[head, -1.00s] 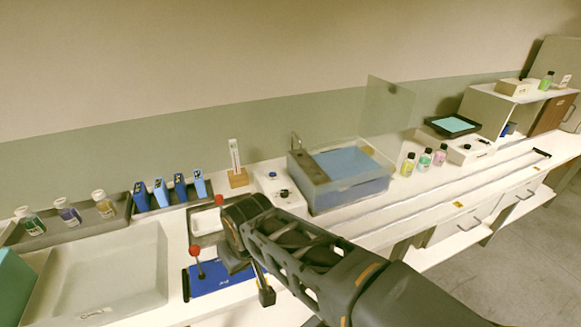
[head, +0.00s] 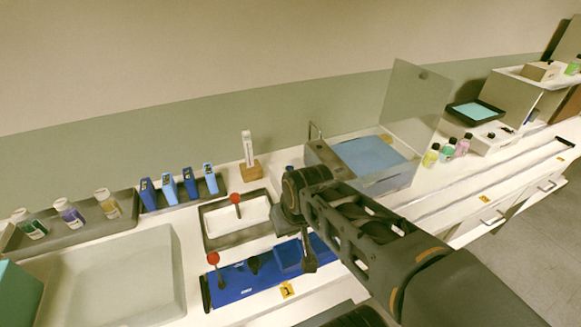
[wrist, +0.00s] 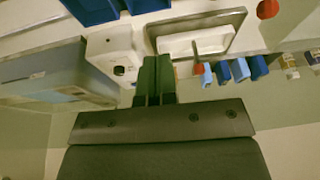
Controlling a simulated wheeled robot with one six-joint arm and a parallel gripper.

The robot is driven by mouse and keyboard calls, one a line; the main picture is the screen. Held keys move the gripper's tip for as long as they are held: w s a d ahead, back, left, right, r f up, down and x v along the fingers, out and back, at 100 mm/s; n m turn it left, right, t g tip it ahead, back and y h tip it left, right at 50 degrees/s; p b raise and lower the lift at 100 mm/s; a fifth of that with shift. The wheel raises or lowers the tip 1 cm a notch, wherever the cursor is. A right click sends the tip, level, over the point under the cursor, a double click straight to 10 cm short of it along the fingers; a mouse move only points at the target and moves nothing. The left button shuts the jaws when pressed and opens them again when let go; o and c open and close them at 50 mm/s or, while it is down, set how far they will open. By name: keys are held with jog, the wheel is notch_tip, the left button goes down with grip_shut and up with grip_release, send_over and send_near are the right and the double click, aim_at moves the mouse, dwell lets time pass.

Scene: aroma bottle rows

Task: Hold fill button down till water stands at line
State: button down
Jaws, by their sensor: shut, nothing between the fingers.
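No fill line can be made out. A white box (wrist: 105,50) with dark round knobs sits beside the bath in the wrist view; my arm hides it in the head view. Which knob is the fill button I cannot tell. My gripper (head: 309,262) points down over the bench, its fingers together and empty. In the wrist view the gripper (wrist: 156,62) shows beside the white box; contact is not visible.
A grey tray (head: 212,241) and a blue tray (head: 225,297) with red-knobbed handles lie left of my gripper. Blue packs (head: 170,189), bottles (head: 70,215) and a white basin (head: 110,275) stand further left. Coloured bottles (head: 447,150) stand right of the bath.

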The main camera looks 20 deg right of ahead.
jog(key=w+d+r+m+t+y+p, duration=0.1)
jog(key=w+r+t+y+p, duration=0.2)
jog(key=w, duration=0.7)
jog(key=w+d+r+m+p, duration=0.1)
jog(key=w+r+m+p, duration=0.2)
jog(key=w, duration=0.7)
jog(key=w+d+f+m+t+h+p, duration=0.1)
jog(key=w+d+f+m+p, duration=0.1)
jog(key=w+d, duration=0.4)
jog(key=w+d+f+m+t+h+p, duration=0.1)
jog(key=w+d+f+m+p, duration=0.1)
jog(key=w+d+f+p, duration=0.2)
jog(key=w+d, duration=0.2)
jog(key=w, duration=0.1)
jog(key=shift+w+d+f+h, duration=0.15)
jog(key=shift+d+f+h, duration=0.1)
jog(key=shift+h, duration=0.05)
jog(key=b, duration=0.5)
send_over(291, 167)
notch_tip(291, 167, down, 7)
jog(key=shift+f, duration=0.15)
jog(key=shift+f+b, duration=0.75)
jog(key=shift+b, duration=0.35)
